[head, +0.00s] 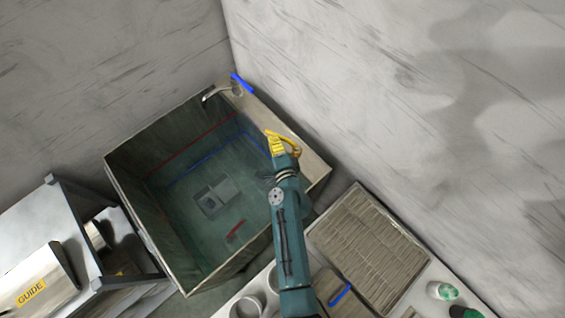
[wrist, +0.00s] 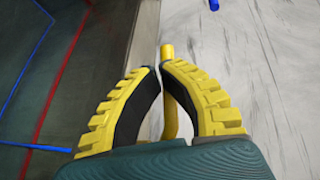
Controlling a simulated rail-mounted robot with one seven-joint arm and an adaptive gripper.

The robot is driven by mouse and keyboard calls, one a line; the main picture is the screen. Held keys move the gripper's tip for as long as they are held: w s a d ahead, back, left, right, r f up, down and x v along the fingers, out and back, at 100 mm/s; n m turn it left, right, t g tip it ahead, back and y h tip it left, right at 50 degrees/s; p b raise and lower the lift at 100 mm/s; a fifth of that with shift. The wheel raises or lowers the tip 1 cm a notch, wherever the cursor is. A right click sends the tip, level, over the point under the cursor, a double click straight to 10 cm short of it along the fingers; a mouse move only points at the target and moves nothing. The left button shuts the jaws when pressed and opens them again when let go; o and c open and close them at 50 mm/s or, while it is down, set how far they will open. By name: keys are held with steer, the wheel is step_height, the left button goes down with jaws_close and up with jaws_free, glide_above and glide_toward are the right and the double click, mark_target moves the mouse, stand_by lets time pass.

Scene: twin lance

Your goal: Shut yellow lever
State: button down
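My gripper (head: 269,133) is over the right rim of the dark green basin, its yellow ribbed fingers pointing toward the far wall. In the wrist view my gripper (wrist: 160,67) has its fingertips drawn almost together, with a wider gap nearer the palm. The yellow lever (wrist: 168,52) shows as a short yellow bar just beyond the fingertips. A yellow piece also shows in the gap between the fingers, close to the right one. I cannot tell whether the fingers touch the lever. In the head view the lever cannot be told apart from the yellow fingers.
The basin (head: 120,172) has a pale rim ledge (head: 312,160) on its right. A blue lever (head: 242,83) and a spout (head: 216,93) are at its far corner. A ribbed tray (head: 370,245) and cups (head: 246,306) sit at front right. The wall stands close on the right.

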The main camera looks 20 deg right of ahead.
steer(key=shift+w+d+b, duration=0.75)
steer(key=shift+w+b, duration=0.05)
steer(key=shift+w, duration=0.25)
steer(key=shift+a+r, duration=0.1)
steer(key=shift+r, duration=0.1)
steer(key=s+a+r+p, duration=0.2)
steer(key=s+a+p, duration=0.4)
steer(key=a+p, duration=0.4)
steer(key=shift+a+r, duration=0.2)
steer(key=shift+a, duration=0.85)
